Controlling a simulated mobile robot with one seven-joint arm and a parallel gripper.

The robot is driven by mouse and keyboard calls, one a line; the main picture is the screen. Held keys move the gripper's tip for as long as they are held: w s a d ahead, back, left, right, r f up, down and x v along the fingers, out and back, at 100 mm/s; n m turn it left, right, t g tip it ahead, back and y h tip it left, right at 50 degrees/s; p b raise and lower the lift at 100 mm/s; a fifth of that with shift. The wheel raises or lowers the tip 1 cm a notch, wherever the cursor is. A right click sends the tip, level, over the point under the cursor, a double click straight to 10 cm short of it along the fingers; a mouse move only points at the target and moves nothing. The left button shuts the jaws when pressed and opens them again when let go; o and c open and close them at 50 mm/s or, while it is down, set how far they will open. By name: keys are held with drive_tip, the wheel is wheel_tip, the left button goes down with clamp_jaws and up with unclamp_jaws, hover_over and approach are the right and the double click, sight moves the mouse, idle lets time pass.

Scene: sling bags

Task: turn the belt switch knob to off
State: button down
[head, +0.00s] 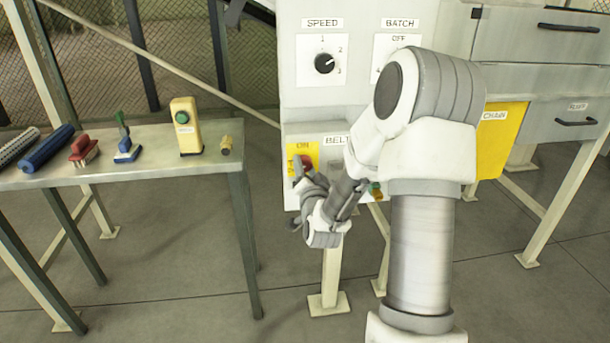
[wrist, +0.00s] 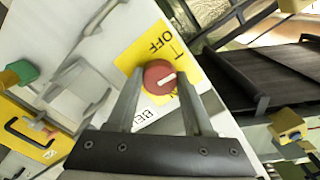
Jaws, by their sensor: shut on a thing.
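The belt switch knob is a round red knob (wrist: 160,77) with a white pointer mark, on a yellow plate (wrist: 132,57). In the head view the knob (head: 307,160) is partly covered, below the BELT label (head: 337,140). The plate carries OFF and a partly hidden ON in the wrist view. The white mark points to the picture's right there, and I cannot tell which label it lines up with. My gripper (wrist: 160,92) has one finger on each side of the knob and is shut on it. It also shows in the head view (head: 304,170).
Above is the SPEED dial (head: 324,63); my arm partly covers the BATCH dial (head: 385,70). A green knob (head: 375,188) sits right of my gripper. A side table (head: 150,150) at left holds brushes and a yellow box with a green button (head: 186,125). Drawers stand at right.

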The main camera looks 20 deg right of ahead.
drive_tip(key=shift+n+b, duration=0.4)
drive_tip(key=shift+n, duration=0.2)
drive_tip(key=shift+c, duration=1.5)
unclamp_jaws()
drive_tip(key=shift+s, duration=0.2)
